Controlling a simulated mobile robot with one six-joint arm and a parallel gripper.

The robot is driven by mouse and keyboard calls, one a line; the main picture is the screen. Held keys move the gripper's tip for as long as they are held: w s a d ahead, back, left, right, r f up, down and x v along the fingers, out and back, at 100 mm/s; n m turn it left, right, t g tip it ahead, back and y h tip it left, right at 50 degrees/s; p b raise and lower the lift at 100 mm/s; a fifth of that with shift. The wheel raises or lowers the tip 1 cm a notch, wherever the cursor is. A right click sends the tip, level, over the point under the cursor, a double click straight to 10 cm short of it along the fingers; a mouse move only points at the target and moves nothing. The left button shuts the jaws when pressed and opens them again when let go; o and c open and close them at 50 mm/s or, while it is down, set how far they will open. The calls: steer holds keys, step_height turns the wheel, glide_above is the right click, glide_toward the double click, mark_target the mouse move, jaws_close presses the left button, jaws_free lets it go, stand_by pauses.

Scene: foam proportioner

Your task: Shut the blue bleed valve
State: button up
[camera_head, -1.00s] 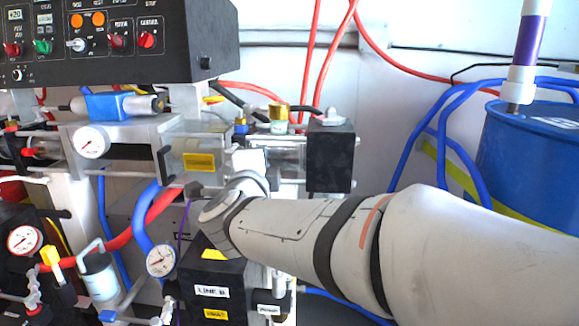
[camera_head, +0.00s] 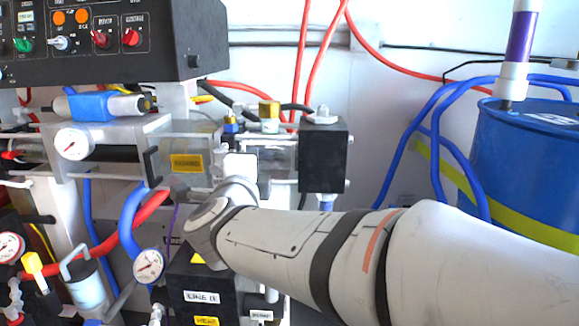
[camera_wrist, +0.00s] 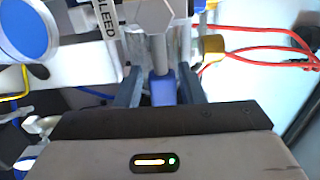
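In the wrist view, a blue handle-like part (camera_wrist: 163,90) sits at the end of a grey stem, between the two dark fingers of my gripper (camera_wrist: 160,92). A white label reading BLEED (camera_wrist: 106,25) stands just to its left, so this looks like the bleed valve. The fingers stand on either side of the blue part, with a narrow gap visible at its left. I see no clear contact. In the head view, my wrist hides the gripper tips and the valve.
A black box labelled LINE (camera_head: 205,285) and a pressure gauge (camera_head: 149,266) lie close below and left of my wrist. A black block (camera_head: 323,158) stands above my forearm. A blue drum (camera_head: 530,170) with blue hoses is at the right. Red hoses cross the back wall.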

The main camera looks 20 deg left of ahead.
steer(key=shift+o, duration=0.5)
steer(key=shift+s+r, duration=0.1)
steer(key=p+v, duration=0.2)
steer(key=v, duration=0.5)
steer(key=shift+s+d, duration=0.15)
steer(key=shift+s, duration=0.1)
steer(key=shift+s, duration=0.1)
